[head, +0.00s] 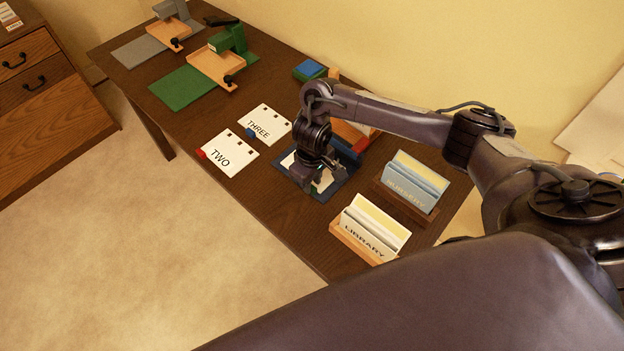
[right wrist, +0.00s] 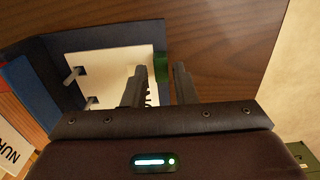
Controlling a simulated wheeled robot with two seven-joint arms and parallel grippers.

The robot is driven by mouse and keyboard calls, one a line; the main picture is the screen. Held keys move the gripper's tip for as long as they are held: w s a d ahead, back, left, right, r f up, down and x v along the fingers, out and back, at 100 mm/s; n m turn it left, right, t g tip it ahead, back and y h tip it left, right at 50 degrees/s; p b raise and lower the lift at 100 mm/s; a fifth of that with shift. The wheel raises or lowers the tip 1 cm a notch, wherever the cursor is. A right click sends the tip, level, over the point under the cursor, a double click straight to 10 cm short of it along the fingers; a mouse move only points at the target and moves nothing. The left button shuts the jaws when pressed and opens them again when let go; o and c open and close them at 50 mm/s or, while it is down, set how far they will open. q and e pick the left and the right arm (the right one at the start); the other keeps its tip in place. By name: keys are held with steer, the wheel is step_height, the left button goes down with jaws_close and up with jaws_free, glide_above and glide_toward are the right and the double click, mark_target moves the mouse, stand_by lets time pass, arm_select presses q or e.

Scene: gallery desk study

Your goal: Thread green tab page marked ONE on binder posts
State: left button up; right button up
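The dark blue binder (head: 335,190) lies open on the desk, partly covered by my right arm; its blue frame also shows in the right wrist view (right wrist: 110,36). The white page (right wrist: 110,68) with a green tab (right wrist: 161,66) lies flat over it. Two metal posts (right wrist: 75,75) stand at the page's left edge; whether they pass through its holes I cannot tell. My right gripper (head: 312,186) is low over the page's tab edge. In the right wrist view its fingers (right wrist: 160,84) are apart, on either side of the tab. The fingers hide most of the page's marking. My left gripper is out of view.
Pages TWO (head: 228,155) and THREE (head: 264,125) lie left of the binder. Card holders LIBRARY (head: 369,230) and NURSERY (head: 412,183) stand to its right. Green (head: 215,70) and grey (head: 155,40) punch stations stand at the far end. The desk's front edge is near the gripper.

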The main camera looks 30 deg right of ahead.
steer(key=shift+o, duration=1.2)
step_height(320, 180, up, 8)
steer(key=p, duration=0.3)
steer(key=shift+f, duration=0.1)
